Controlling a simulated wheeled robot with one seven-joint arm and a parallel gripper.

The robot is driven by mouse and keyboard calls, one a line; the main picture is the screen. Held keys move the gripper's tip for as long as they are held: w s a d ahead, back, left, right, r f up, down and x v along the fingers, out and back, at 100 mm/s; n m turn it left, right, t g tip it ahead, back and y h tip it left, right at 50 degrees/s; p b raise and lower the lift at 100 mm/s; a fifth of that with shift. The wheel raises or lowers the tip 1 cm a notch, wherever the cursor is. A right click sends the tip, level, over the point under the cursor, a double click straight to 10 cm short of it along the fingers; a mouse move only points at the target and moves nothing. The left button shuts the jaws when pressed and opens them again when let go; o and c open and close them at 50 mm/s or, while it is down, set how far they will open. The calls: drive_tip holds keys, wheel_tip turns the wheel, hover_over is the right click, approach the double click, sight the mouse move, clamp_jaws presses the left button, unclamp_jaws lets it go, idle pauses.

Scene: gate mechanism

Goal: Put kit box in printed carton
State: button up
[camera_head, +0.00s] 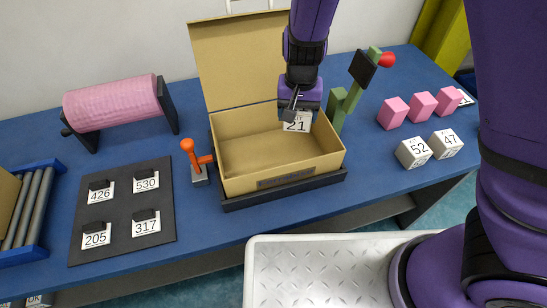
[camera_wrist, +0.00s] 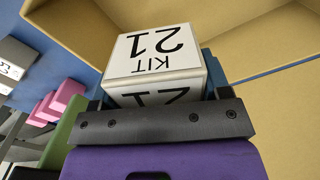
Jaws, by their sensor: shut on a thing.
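The kit box is a white cube marked "KIT 21" (camera_wrist: 155,55); its "21" face also shows in the head view (camera_head: 297,122). My gripper (camera_head: 298,106) is shut on it and points down over the carton. The printed carton (camera_head: 233,150) is an open tan box with its lid raised at the back and a dark label on its front. It stands on a dark base on the blue table. The kit box appears over the right part of the carton's opening. The head view does not show clearly how far it is above the carton's floor.
An orange-handled lever (camera_head: 190,150) stands left of the carton. A green post with a red ball (camera_head: 386,60) stands right of it, near my gripper. White cubes "52" (camera_head: 413,152) and "47" (camera_head: 446,144), and pink blocks (camera_head: 392,113), sit further right. A dark board (camera_head: 122,205) with numbered tags lies left.

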sight(293, 154)
wheel_tip(293, 154, down, 13)
drive_tip(key=shift+r, duration=0.1)
idle(0.5)
drive_tip(key=o, duration=1.1)
